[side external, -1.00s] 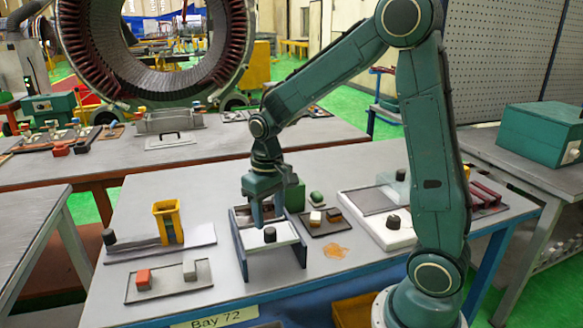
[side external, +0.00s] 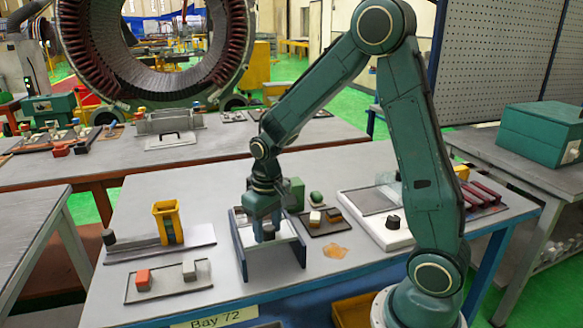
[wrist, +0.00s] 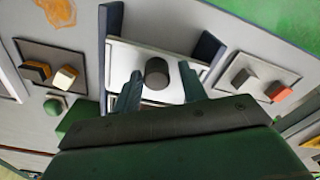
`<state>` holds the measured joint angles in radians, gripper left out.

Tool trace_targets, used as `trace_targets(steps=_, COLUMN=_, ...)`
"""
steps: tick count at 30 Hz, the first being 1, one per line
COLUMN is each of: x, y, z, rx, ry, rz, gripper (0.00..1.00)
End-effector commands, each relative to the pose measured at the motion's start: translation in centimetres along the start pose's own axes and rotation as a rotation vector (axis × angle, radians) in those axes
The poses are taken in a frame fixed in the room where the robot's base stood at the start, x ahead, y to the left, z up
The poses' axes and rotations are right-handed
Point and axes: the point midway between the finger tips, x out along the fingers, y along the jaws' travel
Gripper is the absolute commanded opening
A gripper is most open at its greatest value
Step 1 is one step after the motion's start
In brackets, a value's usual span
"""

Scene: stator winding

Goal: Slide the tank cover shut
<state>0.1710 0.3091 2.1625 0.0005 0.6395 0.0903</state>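The white cover plate (wrist: 125,58) with a dark round knob (wrist: 156,73) lies between two dark blue side walls (side external: 238,245) in the middle of the bench. In the side view the knob (side external: 269,233) is partly hidden by my gripper (side external: 266,226). In the wrist view my gripper (wrist: 162,87) is open, with one finger on each side of the knob. A gap shows between each finger and the knob. The inside of the tank below the plate is hidden.
A yellow holder (side external: 168,222) and a tray with red and grey blocks (side external: 168,281) stand left. A tray with small blocks (side external: 325,226) and a white unit with a black knob (side external: 385,238) stand right. An orange stain (side external: 336,251) marks the bench.

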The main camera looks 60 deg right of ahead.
Motion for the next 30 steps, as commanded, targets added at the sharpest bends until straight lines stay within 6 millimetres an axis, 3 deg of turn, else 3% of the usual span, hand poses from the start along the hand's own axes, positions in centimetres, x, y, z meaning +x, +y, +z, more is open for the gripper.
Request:
trace_targets(steps=1, x=1.3, y=0.0, z=1.0, rx=0.000, ry=-0.038, rz=0.003, gripper=0.34)
trace_targets(steps=3, x=1.3, y=0.0, z=1.0, rx=0.000, ry=-0.038, rz=0.003, gripper=0.26)
trace_targets(steps=30, x=1.3, y=1.2, z=-0.9, rx=0.000, ry=-0.042, rz=0.005, gripper=0.26)
